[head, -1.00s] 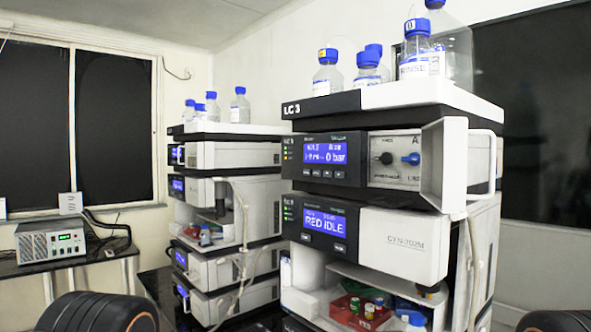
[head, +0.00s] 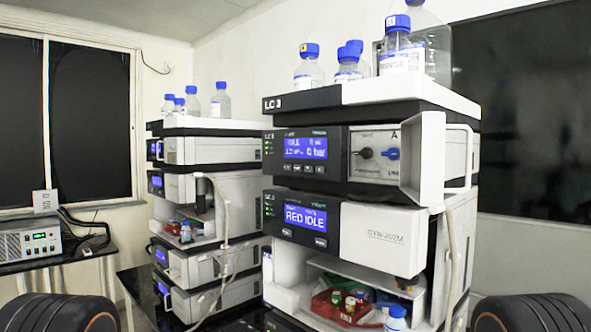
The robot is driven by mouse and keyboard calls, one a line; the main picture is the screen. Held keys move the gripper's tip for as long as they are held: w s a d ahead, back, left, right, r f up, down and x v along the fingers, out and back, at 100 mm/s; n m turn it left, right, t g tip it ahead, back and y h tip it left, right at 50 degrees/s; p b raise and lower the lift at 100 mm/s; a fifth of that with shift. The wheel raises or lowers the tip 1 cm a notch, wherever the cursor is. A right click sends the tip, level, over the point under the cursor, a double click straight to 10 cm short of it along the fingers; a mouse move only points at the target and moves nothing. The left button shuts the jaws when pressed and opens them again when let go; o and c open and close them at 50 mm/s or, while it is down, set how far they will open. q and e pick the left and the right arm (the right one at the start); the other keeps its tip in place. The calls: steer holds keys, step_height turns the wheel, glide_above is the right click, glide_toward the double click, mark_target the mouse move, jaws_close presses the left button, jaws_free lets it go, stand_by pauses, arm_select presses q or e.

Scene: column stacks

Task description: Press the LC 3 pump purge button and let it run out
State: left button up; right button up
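The LC 3 column stack stands right of centre, with its "LC 3" label (head: 272,104) on the white-and-black top tray. Below it is the pump module (head: 338,175), with a lit blue display (head: 306,148) whose small text is blurred. A row of small buttons (head: 297,168) sits under that display; their labels are too small to read. Beside them a panel with a black knob and a blue knob (head: 390,154) is exposed, and a white door (head: 428,160) stands open. Neither gripper is in view.
Blue-capped bottles (head: 397,45) stand on the stack's top tray. An open lower bay holds a red tray (head: 335,308) with small vials. A second stack (head: 212,150) stands behind to the left. A grey instrument (head: 30,240) sits on a side bench. Tubing (head: 226,215) hangs between stacks.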

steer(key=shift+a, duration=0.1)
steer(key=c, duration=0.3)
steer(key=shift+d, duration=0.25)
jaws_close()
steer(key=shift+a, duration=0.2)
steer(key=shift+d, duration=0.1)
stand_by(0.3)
